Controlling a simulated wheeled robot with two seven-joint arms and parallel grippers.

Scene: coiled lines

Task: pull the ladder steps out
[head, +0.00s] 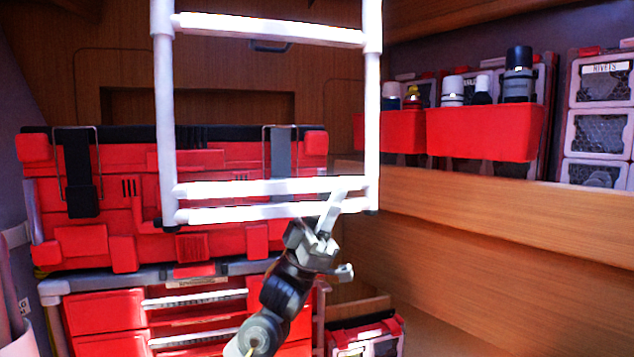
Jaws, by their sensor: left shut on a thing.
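The white ladder (372,110) hangs upright in the middle of the head view, with a rail on each side. One step (268,29) crosses near the top, and two bars (250,187) lie close together at its lower end. My left gripper (331,210) reaches up from below and is shut on the ladder's lower end, right of its middle. The fingers overlap both lower bars, so I cannot tell which one they grip. The ladder's top is cut off by the frame. My right gripper is not in view.
Red bins (484,132) with bottles sit on the right above a wooden ledge (480,200). A mesh-fronted rack (600,108) stands far right. A small red case (368,335) lies low.

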